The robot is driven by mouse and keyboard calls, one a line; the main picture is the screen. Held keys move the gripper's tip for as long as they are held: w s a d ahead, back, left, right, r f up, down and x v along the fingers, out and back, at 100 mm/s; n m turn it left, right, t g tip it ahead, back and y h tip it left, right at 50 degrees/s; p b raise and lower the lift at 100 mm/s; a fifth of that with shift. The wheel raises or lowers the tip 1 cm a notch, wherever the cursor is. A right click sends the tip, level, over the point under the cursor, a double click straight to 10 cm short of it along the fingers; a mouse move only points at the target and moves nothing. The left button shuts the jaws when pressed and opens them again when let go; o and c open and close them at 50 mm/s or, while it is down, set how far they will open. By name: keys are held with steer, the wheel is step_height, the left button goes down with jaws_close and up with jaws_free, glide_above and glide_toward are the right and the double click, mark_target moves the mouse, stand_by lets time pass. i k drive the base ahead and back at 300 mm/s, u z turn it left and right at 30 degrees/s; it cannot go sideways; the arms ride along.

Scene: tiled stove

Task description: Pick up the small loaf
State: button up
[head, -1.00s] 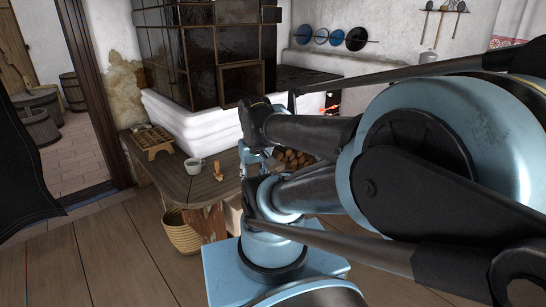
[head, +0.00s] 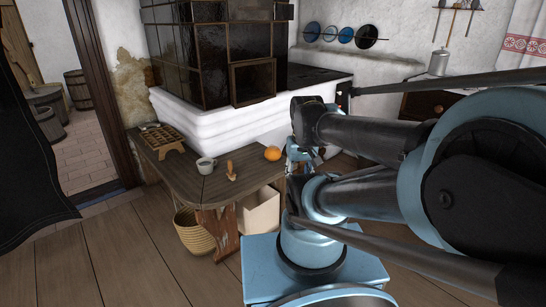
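I cannot make out a small loaf in the head view. The wooden bench (head: 197,186) bears an orange round fruit (head: 272,153) near its right end, a small upright wooden piece (head: 231,171) and a pale mug (head: 206,165). The far end of my arm, with what seems to be part of my gripper (head: 298,152), shows just right of the orange fruit. My own arm links cover most of it, so its fingers and anything in them are hidden.
A slotted wooden rack (head: 163,139) stands on the bench's left end. A wicker basket (head: 194,232) and a pale box (head: 260,212) are below. The white stove base (head: 215,125) rises behind. The floor at the left is clear.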

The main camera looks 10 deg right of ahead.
mark_target(272, 152)
steer(key=k, duration=1.3)
steer(key=z, duration=0.4)
steer(key=i, duration=0.55)
steer(key=z, duration=0.5)
steer(key=i, duration=1.5)
steer(key=u, duration=0.35)
